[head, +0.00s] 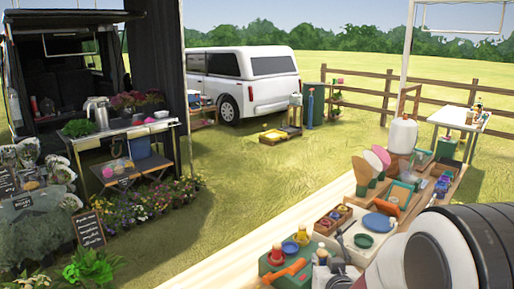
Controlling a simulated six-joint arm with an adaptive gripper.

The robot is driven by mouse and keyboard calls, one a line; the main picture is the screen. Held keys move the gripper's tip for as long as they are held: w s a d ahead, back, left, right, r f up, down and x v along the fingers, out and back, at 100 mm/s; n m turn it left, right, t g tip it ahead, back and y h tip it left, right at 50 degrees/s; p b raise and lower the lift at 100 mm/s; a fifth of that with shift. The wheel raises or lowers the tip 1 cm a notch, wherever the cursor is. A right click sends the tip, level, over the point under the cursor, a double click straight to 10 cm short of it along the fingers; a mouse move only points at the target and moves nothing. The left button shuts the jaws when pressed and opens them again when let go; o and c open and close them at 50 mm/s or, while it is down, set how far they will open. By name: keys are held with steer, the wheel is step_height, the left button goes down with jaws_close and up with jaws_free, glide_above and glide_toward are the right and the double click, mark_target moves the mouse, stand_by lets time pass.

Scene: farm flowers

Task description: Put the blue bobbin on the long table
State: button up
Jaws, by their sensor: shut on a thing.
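A long light wooden table (255,238) runs diagonally from the bottom of the head view towards the right, its left strip bare. Small blue items stand among the goods on its right side: a blue round piece (290,247) on a green box (278,262), and small blue-purple pieces (442,186) further back. I cannot tell whether any of these is the blue bobbin. My arm fills the lower right corner and hides part of the tabletop. My gripper is not in view.
A blue plate (380,222), green dish (364,241), white jug (403,135) and orange tool (286,272) crowd the table. A white-topped table (450,117) stands at the back right. A flower stall with a metal table (110,132) is at left. Grass lies between.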

mark_target(324, 257)
steer(key=shift+a+r, duration=0.1)
steer(key=shift+a, duration=0.05)
stand_by(0.5)
steer(key=shift+d+f, duration=0.6)
steer(key=shift+f, duration=0.35)
steer(key=w+a+r+n+g+y, duration=0.1)
steer(key=w+a+n+y, duration=0.2)
steer(key=w, duration=0.7)
steer(key=w+a+r+n+g+y, duration=0.1)
steer(key=w+a+n+y, duration=0.2)
steer(key=w, duration=0.7)
steer(key=shift+n+g+y, duration=0.4)
steer(key=shift+n+y, duration=0.3)
steer(key=shift+y, duration=0.3)
steer(key=shift+w, duration=0.1)
